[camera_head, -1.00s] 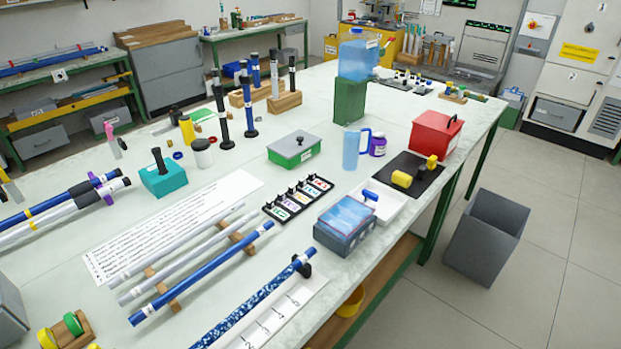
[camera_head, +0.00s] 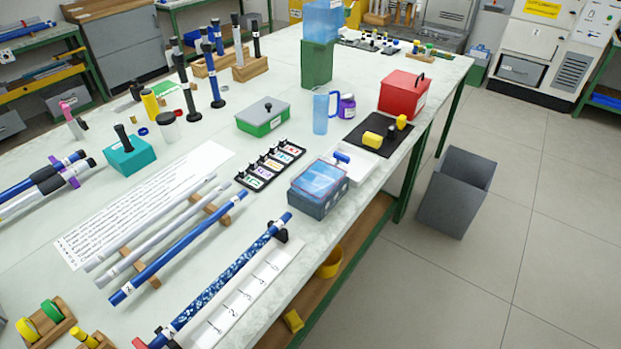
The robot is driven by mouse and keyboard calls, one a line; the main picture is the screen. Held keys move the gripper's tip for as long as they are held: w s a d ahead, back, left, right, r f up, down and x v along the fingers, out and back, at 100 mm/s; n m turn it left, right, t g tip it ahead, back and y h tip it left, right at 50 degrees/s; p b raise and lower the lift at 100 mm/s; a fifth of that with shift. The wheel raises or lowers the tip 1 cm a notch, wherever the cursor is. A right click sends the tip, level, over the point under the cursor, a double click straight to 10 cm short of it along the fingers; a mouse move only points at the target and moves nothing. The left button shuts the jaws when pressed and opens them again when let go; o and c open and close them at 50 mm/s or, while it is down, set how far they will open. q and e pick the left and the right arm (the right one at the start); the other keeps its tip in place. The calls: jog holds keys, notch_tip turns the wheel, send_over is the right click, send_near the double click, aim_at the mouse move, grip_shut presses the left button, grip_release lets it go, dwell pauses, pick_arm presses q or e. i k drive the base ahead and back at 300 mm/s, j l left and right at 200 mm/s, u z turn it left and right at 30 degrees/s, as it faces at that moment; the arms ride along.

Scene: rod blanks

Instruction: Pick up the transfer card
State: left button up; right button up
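I cannot tell for sure which thing is the transfer card. A black rack (camera_head: 262,172) in the middle of the table holds several small cards with coloured marks, each with a black knob or clip. A large white printed sheet (camera_head: 130,213) lies flat on the left of the table; its text is too small to read. A white strip with marks (camera_head: 265,290) lies under a blue speckled rod (camera_head: 222,287) near the front edge. Neither of my grippers shows in the head view.
Labelled rods (camera_head: 178,250) lie on wooden rests at front left. A grey-blue box with a clear blue top (camera_head: 318,190), a white tray (camera_head: 358,170) and a black mat (camera_head: 385,142) line the right edge. A green box (camera_head: 262,117) and red box (camera_head: 402,93) stand behind. A grey bin (camera_head: 455,195) is on the floor.

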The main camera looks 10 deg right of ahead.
aim_at(281, 153)
jog(key=l+u, duration=0.15)
jog(key=u, duration=0.3)
jog(key=l+u, duration=0.15)
jog(key=u, duration=0.25)
jog(key=l+u, duration=0.15)
jog(key=u, duration=0.3)
jog(key=l+u, duration=0.15)
jog(key=u, duration=0.25)
jog(key=k+l+u, duration=0.15)
jog(key=l+u, duration=0.3)
jog(key=k+l+u, duration=0.25)
jog(key=u, duration=0.2)
jog(key=k+l+u, duration=0.25)
jog(key=u, duration=0.2)
jog(key=k+l+u, duration=0.2)
jog(key=u, duration=0.25)
jog(key=k, duration=0.1)
